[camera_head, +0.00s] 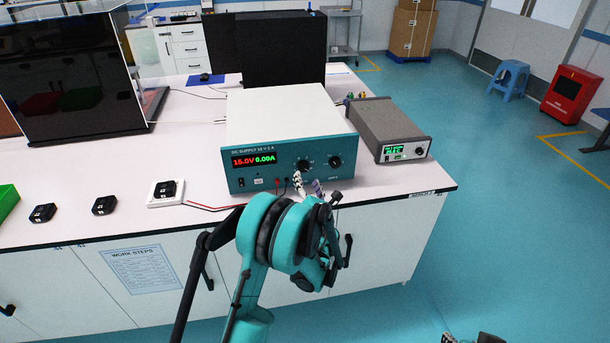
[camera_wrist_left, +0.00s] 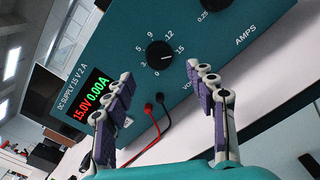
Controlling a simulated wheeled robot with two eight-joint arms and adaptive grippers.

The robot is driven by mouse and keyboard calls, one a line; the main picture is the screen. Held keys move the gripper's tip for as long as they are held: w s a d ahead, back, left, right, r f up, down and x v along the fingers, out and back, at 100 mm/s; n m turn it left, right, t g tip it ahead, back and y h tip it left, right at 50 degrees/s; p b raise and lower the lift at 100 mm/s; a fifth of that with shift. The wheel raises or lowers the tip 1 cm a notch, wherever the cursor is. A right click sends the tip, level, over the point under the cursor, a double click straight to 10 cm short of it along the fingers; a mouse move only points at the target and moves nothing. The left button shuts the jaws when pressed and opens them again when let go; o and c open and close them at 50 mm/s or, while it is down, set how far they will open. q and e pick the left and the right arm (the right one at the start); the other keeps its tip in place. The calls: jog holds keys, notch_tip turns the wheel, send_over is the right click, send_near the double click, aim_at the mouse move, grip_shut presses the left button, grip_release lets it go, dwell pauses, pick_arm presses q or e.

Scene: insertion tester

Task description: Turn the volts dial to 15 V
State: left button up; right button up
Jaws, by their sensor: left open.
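The teal DC supply (camera_head: 262,176) stands on the bench, its display (camera_head: 254,160) reading 15.0V and 0.00A. Its black volts dial (camera_head: 304,166) is the left of two knobs. My left gripper (camera_head: 308,186) is in front of the panel, below the dial. It is open and empty, with its fingertips (camera_wrist_left: 158,74) spread on either side of the dial and apart from it.
The amps knob (camera_head: 335,161) is just right of the volts dial. Red and black leads (camera_wrist_left: 150,120) plug in below the dials, close to my fingers. A grey meter (camera_head: 385,130) stands to the right. Black modules (camera_head: 104,205) lie on the left bench top.

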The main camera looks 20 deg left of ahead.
pick_arm(q)
jog(key=v, duration=0.6)
jog(key=shift+s, duration=0.2)
jog(key=shift+d, duration=0.15)
jog(key=s+a+r+n+g+h, duration=0.1)
jog(key=s+r+n+g+h, duration=0.3)
jog(key=s+n, duration=1.1)
jog(key=s+d+n+g+h, duration=0.2)
jog(key=s+d+n, duration=0.3)
jog(key=s+n, duration=0.3)
jog(key=s+d+f+n+g+h, duration=0.1)
jog(key=s+d+n+h, duration=0.3)
jog(key=s+n, duration=0.4)
jog(key=d+n+g, duration=0.1)
jog(key=n, duration=0.4)
jog(key=shift+s, duration=0.15)
jog(key=shift+f, duration=0.2)
